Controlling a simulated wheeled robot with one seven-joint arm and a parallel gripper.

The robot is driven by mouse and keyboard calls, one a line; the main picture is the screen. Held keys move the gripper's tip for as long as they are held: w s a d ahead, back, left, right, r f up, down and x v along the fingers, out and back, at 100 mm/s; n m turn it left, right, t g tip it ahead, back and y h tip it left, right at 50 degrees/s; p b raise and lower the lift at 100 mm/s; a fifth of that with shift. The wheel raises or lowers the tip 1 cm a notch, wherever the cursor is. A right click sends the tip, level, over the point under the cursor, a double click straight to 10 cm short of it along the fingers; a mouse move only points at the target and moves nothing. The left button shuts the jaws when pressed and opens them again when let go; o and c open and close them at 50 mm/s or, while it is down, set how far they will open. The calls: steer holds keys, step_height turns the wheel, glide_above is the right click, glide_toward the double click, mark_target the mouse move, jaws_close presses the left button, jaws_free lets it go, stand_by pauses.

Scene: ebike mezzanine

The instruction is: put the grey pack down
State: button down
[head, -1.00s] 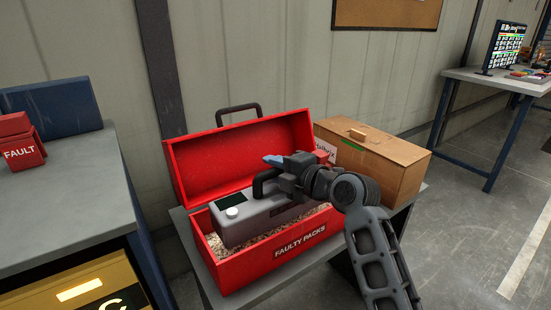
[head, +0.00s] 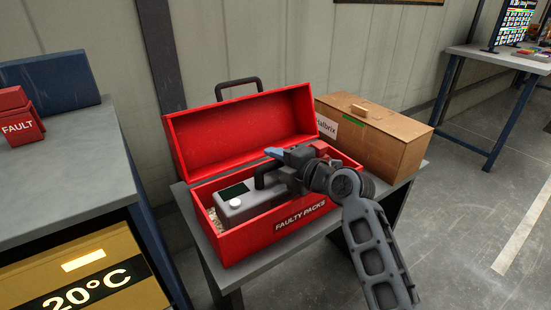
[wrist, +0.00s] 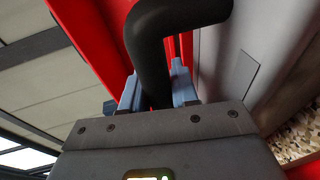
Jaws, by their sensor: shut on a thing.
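My gripper (head: 274,163) is shut on the pack's black handle. In the wrist view, the blue fingertips (wrist: 156,90) close around the black handle (wrist: 155,50), with the grey pack (wrist: 235,50) beside it. Whether the pack's underside touches the filling in the box is hidden.
The box's red lid (head: 240,127) stands open behind the pack. A wooden box (head: 385,138) stands right of the red box on the same table (head: 254,277). Shredded filling (wrist: 295,135) shows in the wrist view. A grey bench (head: 70,190) with a red FAULT block (head: 18,122) is at left.

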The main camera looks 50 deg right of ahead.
steer(key=shift+r, duration=0.25)
steer(key=c, duration=1.3)
jaws_free()
steer(key=shift+f, duration=0.4)
steer(key=o, duration=0.4)
steer(key=shift+o, duration=0.2)
steer(key=shift+r, duration=0.1)
steer(key=shift+r, duration=0.2)
steer(key=b+v, duration=0.1)
steer(key=v, duration=1.1)
steer(key=shift+f+b, duration=0.2)
steer(key=shift+b, duration=0.1)
